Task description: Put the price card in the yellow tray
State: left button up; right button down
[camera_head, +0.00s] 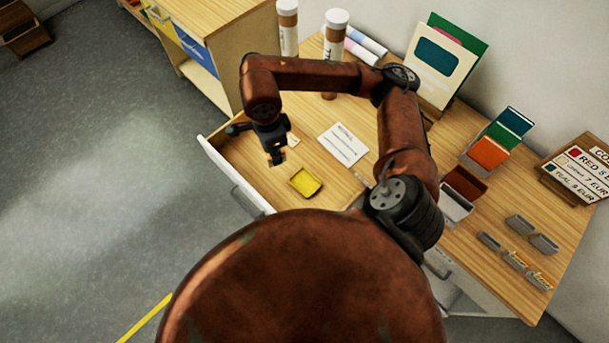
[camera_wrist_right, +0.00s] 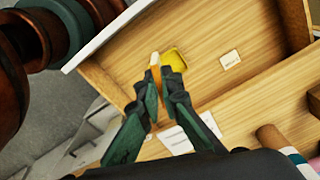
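The yellow tray (camera_head: 305,182) lies in the open drawer at the table's left; it also shows in the right wrist view (camera_wrist_right: 175,59). My right gripper (camera_head: 277,159) hangs over the drawer, just left of and above the tray in the head view. In the right wrist view its fingers (camera_wrist_right: 160,88) close around a thin orange-and-white piece (camera_wrist_right: 155,66), seen nearly edge-on beside the tray. I cannot tell surely that this is the price card. A small white card with print (camera_wrist_right: 231,59) lies apart from the tray; it shows small in the head view (camera_head: 292,139). My left gripper is out of view.
A larger white printed sheet (camera_head: 343,145) lies right of the drawer. Brown tubes (camera_head: 335,50), upright colored folders (camera_head: 490,150), small grey holders (camera_head: 520,224) and a price board (camera_head: 577,172) stand on the table. The drawer's white front (camera_head: 232,176) rises at the left.

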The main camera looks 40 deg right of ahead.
jog(key=s+f+m+b, duration=0.2)
jog(key=s+f+m, duration=0.4)
jog(key=m, duration=1)
jog(key=s+f+m+b, duration=0.2)
jog(key=s+f+m, duration=0.35)
jog(key=m, duration=1.05)
jog(key=b, duration=0.2)
send_near(302, 181)
jog(key=shift+s+a, duration=0.25)
jog(key=shift+s, duration=0.35)
jog(key=shift+w+d+f, duration=0.3)
jog(key=shift+w+f, duration=0.15)
jog(key=shift+f, duration=0.25)
jog(key=shift+w+d+f, duration=0.15)
jog(key=shift+f, duration=1.65)
